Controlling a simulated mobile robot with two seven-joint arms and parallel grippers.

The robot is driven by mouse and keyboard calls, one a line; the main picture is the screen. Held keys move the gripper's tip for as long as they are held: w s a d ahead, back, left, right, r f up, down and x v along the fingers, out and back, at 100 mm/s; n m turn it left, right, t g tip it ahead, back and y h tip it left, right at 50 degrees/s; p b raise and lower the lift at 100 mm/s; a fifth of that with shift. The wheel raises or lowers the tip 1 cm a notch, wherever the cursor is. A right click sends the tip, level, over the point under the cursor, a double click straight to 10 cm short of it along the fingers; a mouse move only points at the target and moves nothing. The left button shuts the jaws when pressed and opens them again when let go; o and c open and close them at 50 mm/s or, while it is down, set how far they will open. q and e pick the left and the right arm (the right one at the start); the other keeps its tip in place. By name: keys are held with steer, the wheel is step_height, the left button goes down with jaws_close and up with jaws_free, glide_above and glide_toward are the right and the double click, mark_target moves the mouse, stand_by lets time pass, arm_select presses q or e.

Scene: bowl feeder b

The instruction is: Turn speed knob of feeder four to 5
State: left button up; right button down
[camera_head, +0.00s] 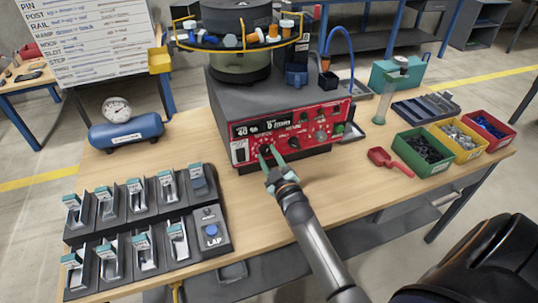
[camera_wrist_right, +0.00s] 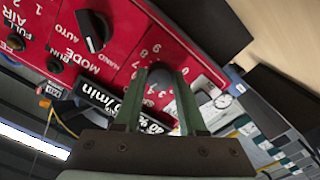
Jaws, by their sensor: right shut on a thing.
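The feeder's red control panel (camera_head: 290,133) is on the front of the grey feeder under the bowl (camera_head: 240,62). My right gripper (camera_head: 267,154) reaches its lower left part. In the right wrist view my right gripper (camera_wrist_right: 162,82) is shut on the dark speed knob (camera_wrist_right: 161,88), with one green finger on each side. Dial digits show around the knob; its pointer is hidden or too unclear to read. The display (camera_head: 262,126) seems to read 40 % and 0 /min. The mode knob (camera_wrist_right: 92,31) is beside the dial. My left gripper is not in view.
A rack of slots (camera_head: 143,226) with a LAP button (camera_head: 211,230) stands left on the table. A blue tank with a gauge (camera_head: 126,131) is behind it. Right are a red scoop (camera_head: 390,163) and green, yellow and red bins (camera_head: 436,166).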

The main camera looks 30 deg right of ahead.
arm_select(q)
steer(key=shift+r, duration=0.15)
arm_select(e)
steer(key=shift+m, duration=0.5)
steer(key=shift+c, duration=2.4)
jaws_free()
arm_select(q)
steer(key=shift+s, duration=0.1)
arm_select(e)
steer(key=shift+s, duration=0.1)
